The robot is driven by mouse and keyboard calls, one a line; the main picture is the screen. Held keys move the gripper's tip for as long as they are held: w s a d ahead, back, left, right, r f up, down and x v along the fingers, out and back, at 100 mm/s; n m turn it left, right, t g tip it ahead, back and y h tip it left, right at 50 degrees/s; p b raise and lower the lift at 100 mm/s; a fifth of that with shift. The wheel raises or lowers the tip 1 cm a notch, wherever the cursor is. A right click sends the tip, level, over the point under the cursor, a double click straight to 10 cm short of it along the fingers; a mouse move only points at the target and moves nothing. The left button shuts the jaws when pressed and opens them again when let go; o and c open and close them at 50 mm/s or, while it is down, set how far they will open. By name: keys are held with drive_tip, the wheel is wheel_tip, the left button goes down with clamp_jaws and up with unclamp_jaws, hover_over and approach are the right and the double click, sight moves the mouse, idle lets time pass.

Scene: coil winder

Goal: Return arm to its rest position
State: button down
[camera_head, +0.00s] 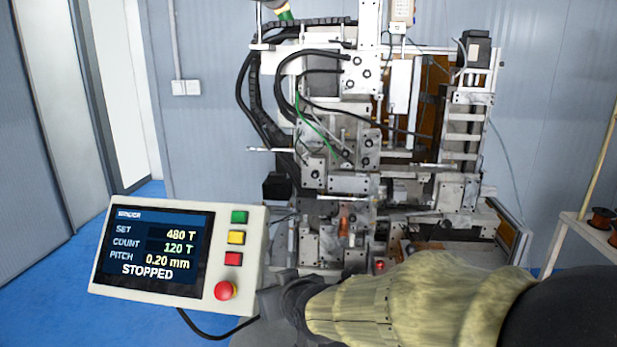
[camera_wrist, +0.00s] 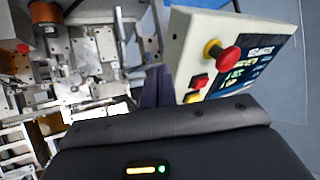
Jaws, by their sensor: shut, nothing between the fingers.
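My arm, in a beige sleeve (camera_head: 400,305), reaches in from the lower right in the head view. My gripper (camera_wrist: 157,86) shows in the wrist view as dark fingers closed together, holding nothing. In the head view it lies near the lower right corner of the control panel (camera_head: 255,240); I cannot tell whether it touches. The panel's screen (camera_head: 152,250) reads SET 480 T, COUNT 120 T, PITCH 0.20 mm, STOPPED. Beside the screen are a green button (camera_head: 239,217), a yellow button (camera_head: 236,238), a red button (camera_head: 233,259) and a red mushroom knob (camera_head: 225,290).
The coil winder (camera_head: 340,150) stands behind the panel and my arm, with loose black cables on its left. A rack with copper-coloured spools (camera_head: 602,217) is at the right edge. Blue floor (camera_head: 50,300) is open at the left.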

drive_tip(key=s+d+f+m+g+h, duration=0.2)
drive_tip(key=s+d+f, duration=0.2)
drive_tip(key=d, duration=0.3)
drive_tip(key=s+d+f+m+g+h, duration=0.1)
drive_tip(key=s+d+f+g, duration=0.2)
drive_tip(key=s+d+f, duration=0.2)
drive_tip(key=s+d+f+m+g+h, duration=0.2)
drive_tip(key=s+d+f, duration=0.2)
drive_tip(key=d, duration=0.7)
drive_tip(key=shift+s+d+f+m+g+h, duration=0.2)
drive_tip(key=shift+s+f+m+g+h, duration=0.15)
drive_tip(key=shift+f, duration=0.45)
